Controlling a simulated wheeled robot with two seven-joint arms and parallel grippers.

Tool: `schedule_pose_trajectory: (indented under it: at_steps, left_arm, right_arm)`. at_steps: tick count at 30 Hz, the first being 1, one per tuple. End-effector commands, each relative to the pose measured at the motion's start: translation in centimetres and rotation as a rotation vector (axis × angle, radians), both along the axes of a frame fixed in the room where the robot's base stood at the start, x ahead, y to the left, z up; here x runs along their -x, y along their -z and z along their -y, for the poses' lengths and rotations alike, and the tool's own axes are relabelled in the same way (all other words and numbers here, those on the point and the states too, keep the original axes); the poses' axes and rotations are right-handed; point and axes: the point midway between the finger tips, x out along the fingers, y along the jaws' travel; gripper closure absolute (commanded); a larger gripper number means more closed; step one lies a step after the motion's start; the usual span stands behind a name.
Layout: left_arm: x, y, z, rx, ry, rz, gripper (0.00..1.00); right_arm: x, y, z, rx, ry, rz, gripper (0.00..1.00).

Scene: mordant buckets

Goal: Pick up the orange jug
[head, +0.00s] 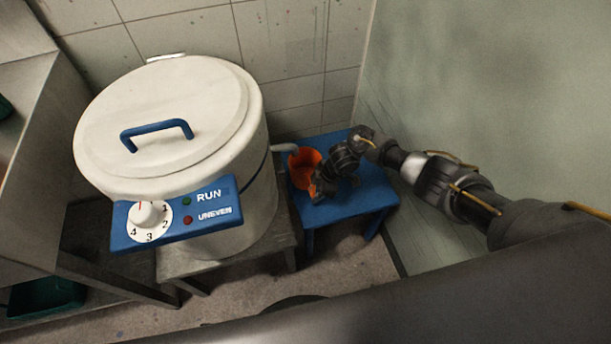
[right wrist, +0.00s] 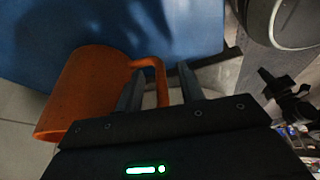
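The orange jug (head: 302,163) stands on the small blue table (head: 376,192), just right of the big white drum. My right gripper (head: 316,188) is at the jug's near right side and covers part of it. In the right wrist view the jug (right wrist: 88,88) lies to the left, with its handle (right wrist: 161,82) reaching between the two fingers of my right gripper (right wrist: 160,88). The fingers are spread, with a gap between them and the handle. My left gripper is not in view.
A white lidded drum (head: 245,190) with a blue control panel (head: 187,228) stands left of the jug on a metal stand (head: 285,235). Its spout (head: 285,147) points toward the jug. A tiled wall is behind, and a greenish wall (head: 470,90) is close on the right.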

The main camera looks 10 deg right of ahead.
Motion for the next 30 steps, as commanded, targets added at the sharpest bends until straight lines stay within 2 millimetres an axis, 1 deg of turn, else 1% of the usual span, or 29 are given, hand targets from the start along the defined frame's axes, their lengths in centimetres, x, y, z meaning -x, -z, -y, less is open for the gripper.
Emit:
schedule_pose_trajectory:
  at_steps: [2, 9, 11, 18, 30]
  left_arm:
    - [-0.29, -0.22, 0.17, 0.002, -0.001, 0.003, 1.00]
    - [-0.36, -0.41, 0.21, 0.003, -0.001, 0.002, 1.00]
    - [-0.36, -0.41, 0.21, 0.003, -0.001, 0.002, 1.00]
    - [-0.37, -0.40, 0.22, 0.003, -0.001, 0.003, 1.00]
    - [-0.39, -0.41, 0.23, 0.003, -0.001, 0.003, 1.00]
  right_arm:
    - [-0.02, 0.51, -0.15, 0.001, 0.000, 0.000, 0.62]
    - [-0.05, 0.52, -0.20, 0.001, -0.001, 0.001, 0.62]
    - [-0.05, 0.51, -0.20, 0.001, -0.001, 0.001, 0.68]
    - [-0.05, 0.51, -0.18, 0.001, -0.001, 0.001, 1.00]
    - [-0.10, 0.46, -0.22, 0.000, -0.001, 0.001, 1.00]
